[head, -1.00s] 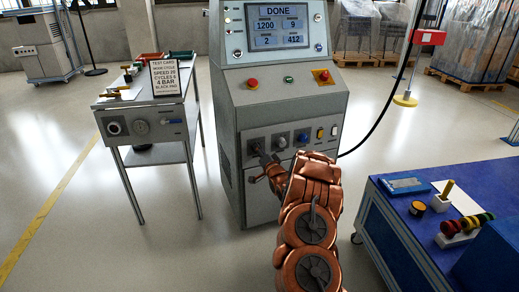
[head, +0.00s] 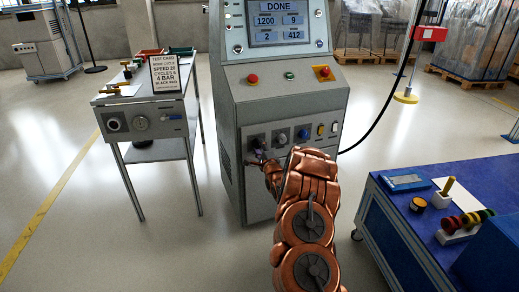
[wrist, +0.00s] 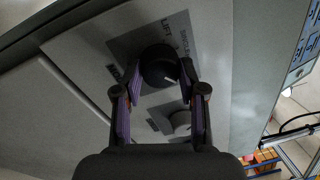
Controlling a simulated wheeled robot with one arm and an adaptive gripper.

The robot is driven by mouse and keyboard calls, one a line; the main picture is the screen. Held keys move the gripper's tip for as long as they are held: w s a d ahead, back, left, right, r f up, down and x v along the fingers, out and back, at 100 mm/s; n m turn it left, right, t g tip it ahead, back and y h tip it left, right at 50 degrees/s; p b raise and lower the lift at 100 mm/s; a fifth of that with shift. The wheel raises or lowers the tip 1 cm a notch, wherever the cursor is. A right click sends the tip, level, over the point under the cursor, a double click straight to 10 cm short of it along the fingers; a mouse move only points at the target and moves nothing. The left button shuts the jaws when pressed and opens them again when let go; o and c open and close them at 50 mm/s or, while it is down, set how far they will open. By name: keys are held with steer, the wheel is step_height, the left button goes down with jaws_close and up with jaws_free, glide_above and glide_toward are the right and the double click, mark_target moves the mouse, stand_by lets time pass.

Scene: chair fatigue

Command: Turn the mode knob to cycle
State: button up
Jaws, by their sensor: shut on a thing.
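The mode knob is a round black knob (wrist: 158,66) with a white pointer mark, on a dark label plate in the wrist view. The pointer aims toward the lower right of that picture. Lettering stands around the knob, only partly readable. My gripper (wrist: 162,78) has one purple-padded finger on each side of the knob, closed on it. In the head view my gripper (head: 258,160) reaches the leftmost knob on the cabinet's lower front panel. My fingers and wrist partly hide that knob there.
A grey knob (head: 281,138) and a blue button (head: 303,134) sit right of the gripped knob. The screen (head: 278,24) reads DONE. A test card (head: 164,73) stands on the left side table. A blue workbench (head: 398,205) stands at the right. Open floor lies between.

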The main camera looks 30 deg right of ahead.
steer(key=shift+d+m, duration=0.1)
steer(key=shift+m, duration=0.8)
steer(key=o, duration=1.1)
steer(key=shift+o, duration=0.2)
steer(key=r+v, duration=0.1)
steer(key=v, duration=1.1)
steer(key=shift+f, duration=0.4)
